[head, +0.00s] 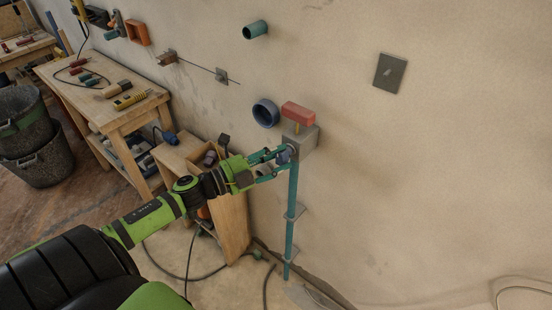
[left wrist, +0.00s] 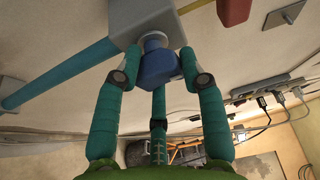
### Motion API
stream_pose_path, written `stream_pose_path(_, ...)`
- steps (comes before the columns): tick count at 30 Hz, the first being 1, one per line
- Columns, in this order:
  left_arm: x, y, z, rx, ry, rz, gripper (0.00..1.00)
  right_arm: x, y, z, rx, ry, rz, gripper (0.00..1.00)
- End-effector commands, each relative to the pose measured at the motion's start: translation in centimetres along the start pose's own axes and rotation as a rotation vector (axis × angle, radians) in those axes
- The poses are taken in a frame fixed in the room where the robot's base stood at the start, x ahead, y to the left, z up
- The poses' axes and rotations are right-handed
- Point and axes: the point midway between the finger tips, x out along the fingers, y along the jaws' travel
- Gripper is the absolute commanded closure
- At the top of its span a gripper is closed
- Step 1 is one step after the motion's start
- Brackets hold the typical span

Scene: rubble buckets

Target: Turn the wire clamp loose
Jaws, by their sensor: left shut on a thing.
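A grey box (head: 309,140) is fixed to the wall. A blue knob-like part (left wrist: 158,66), which I take for the wire clamp, sits on a short pale shaft at the box's face, also seen on the grey box in the left wrist view (left wrist: 138,14). My left gripper (head: 283,156) is at the front of the box, its teal fingers closed around the blue part. In the left wrist view, the fingers of the left gripper (left wrist: 160,82) stand on both sides of it and below it. No wire shows at the clamp. My right gripper is out of view.
A teal pipe (head: 291,215) runs down from the box. A wooden cabinet (head: 232,222) stands close below my left arm.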

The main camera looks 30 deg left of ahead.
Motion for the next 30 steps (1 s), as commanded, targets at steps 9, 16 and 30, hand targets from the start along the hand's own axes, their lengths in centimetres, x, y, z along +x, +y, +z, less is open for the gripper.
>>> stream_pose_path(9,-0.1,0.5,-0.5,-0.138,0.010,-0.047,0.92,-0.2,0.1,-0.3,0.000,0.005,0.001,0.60)
stream_pose_path(16,-0.1,0.6,-0.5,-0.137,0.011,-0.046,0.31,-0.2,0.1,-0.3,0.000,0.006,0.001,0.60)
stream_pose_path(30,-1.2,0.5,-0.2,-0.134,0.004,-0.047,0.31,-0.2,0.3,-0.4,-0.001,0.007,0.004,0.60)
